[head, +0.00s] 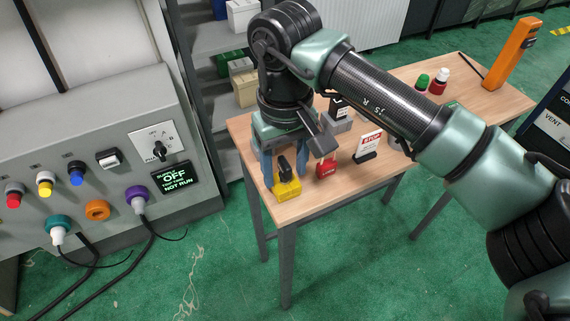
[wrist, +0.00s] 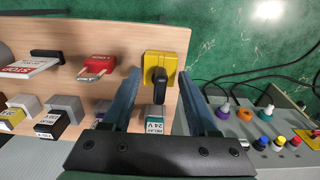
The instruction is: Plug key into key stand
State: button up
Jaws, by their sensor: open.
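A yellow block, which looks like the key stand (head: 288,191), sits near the front left corner of the wooden table. It also shows in the wrist view (wrist: 165,62). A black key-like piece (head: 284,166) stands at the block, and its dark grip (wrist: 159,86) covers part of the yellow top in the wrist view. I cannot tell whether it is seated in the block. My gripper (head: 284,182) points down over the block, open. In the wrist view its blue fingers (wrist: 158,74) lie on either side of the black piece, with visible gaps.
A red padlock (head: 326,168) lies close to the right of the block, with a STOP sign (head: 368,146) beyond it. Relay boxes (wrist: 50,123) stand on the table (head: 310,207). A grey control panel (head: 100,140) with cables is at left; its display (head: 171,178) reads OFF, NOT RUN.

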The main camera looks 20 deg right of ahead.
jog(key=shift+r+p, duration=0.9)
jog(key=shift+r, duration=0.85)
